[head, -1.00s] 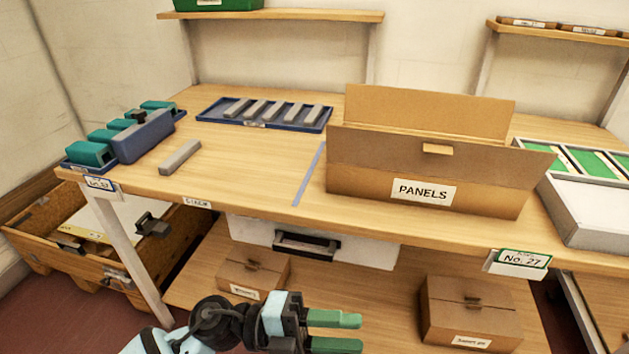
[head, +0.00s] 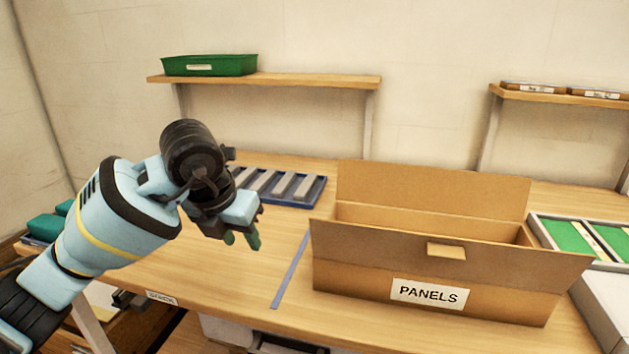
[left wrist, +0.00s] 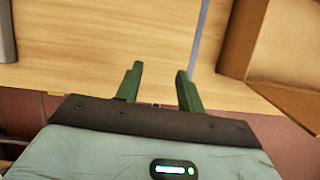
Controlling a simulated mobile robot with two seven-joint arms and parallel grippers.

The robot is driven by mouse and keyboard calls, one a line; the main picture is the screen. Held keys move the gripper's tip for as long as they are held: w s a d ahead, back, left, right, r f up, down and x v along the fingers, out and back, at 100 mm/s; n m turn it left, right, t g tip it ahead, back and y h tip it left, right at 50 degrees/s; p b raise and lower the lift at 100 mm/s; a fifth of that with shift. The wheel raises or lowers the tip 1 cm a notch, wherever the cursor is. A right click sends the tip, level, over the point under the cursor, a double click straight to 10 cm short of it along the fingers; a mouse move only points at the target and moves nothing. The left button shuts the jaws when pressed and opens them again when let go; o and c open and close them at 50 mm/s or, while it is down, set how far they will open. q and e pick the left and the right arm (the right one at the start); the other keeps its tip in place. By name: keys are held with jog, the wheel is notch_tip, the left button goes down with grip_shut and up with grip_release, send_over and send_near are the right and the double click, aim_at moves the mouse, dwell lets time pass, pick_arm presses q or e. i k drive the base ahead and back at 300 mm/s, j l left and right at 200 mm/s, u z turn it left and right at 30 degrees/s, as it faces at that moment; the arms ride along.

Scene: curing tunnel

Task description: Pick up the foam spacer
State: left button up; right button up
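Several grey bars that look like foam spacers (head: 283,184) lie in a blue tray (head: 318,192) towards the back of the bench, partly hidden behind my left arm. A loose grey bar (left wrist: 7,35) shows only in part at the left edge of the left wrist view; in the head view my arm covers its place. My left gripper (head: 241,240) is above the bench, in front of the tray and left of the box. Its green fingers (left wrist: 158,72) are apart, with only bare wood seen between them. My right gripper is not in view.
An open cardboard box labelled PANELS (head: 427,292) stands right of a grey-blue line (head: 290,270) on the bench. Trays with green panels (head: 568,237) are at far right. Shelves (head: 290,81) hang on the back wall. The wood between gripper and line is clear.

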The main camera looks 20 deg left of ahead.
aim_at(304, 190)
jog(key=i, duration=1.1)
